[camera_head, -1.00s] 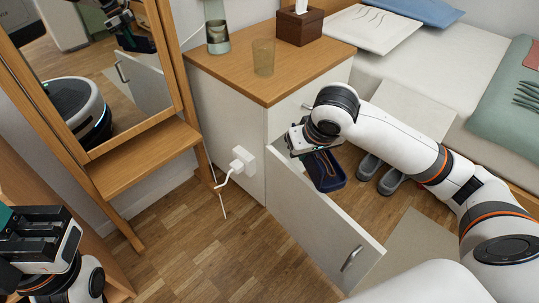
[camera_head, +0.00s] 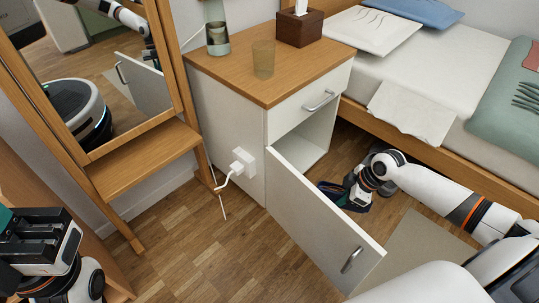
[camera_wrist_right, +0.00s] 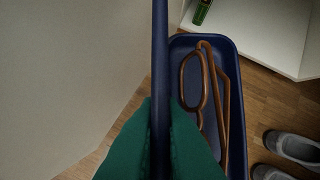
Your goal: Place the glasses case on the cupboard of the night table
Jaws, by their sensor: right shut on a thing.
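The glasses case (camera_wrist_right: 232,110) is an open dark blue tray-like case with brown-framed glasses (camera_wrist_right: 194,85) inside. My right gripper (camera_wrist_right: 160,140), with green fingers, is shut on the blue upright part of the case, seen edge-on. In the head view the right gripper (camera_head: 352,194) is low over the floor, just behind the open cupboard door (camera_head: 318,220), and the case is mostly hidden there. The night table's cupboard (camera_head: 308,148) stands open below a closed drawer, to the left of the gripper. My left gripper (camera_head: 42,240) is at the lower left; its jaws are unclear.
A tissue box (camera_head: 300,26) and a glass (camera_head: 263,58) stand on the night table. A small green object (camera_wrist_right: 202,12) lies on the cupboard floor in the wrist view. Slippers (camera_wrist_right: 294,148) lie on the floor. The bed is at the right, a mirror (camera_head: 110,70) at the left.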

